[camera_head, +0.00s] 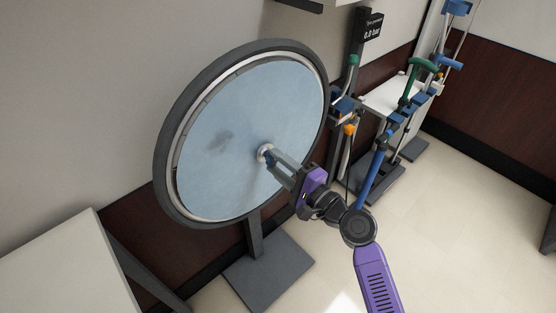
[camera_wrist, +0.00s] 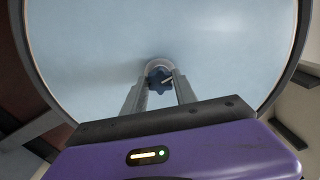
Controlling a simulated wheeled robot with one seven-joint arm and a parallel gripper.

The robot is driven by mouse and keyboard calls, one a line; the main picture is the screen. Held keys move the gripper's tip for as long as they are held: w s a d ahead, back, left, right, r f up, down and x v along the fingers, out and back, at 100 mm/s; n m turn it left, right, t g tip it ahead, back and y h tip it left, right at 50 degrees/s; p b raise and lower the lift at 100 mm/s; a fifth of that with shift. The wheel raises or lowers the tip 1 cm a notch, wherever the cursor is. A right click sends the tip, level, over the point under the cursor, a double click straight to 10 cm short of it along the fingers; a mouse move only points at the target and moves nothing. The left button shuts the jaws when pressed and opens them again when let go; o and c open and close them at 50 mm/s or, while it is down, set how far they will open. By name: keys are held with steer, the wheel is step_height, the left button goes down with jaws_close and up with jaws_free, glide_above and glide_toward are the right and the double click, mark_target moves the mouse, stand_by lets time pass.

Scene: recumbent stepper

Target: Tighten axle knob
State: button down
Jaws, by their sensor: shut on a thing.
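The axle knob (camera_wrist: 160,78) is a small dark blue lobed knob at the centre of a large wheel with a pale blue disc (camera_head: 222,125) and a dark tyre. In the head view a pale round hub (camera_head: 264,152) shows at the disc's centre, and my fingers mostly hide the knob. My gripper (camera_head: 271,160) reaches the hub from the lower right. In the wrist view my gripper (camera_wrist: 160,82) has one finger on each side of the knob, shut on it. A small light mark shows on the knob's face.
The wheel stands on a grey post and base plate (camera_head: 268,272). A white table (camera_head: 62,268) is at the lower left. A stand with a display (camera_head: 371,27) and a blue-and-green frame (camera_head: 385,145) are behind on the right.

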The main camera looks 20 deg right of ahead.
steer(key=shift+f+m, duration=0.1)
steer(key=shift+m, duration=0.2)
steer(key=c, duration=1)
jaws_free()
steer(key=shift+o, duration=0.2)
steer(key=v, duration=0.8)
steer(key=shift+b, duration=0.35)
steer(key=shift+w, duration=0.1)
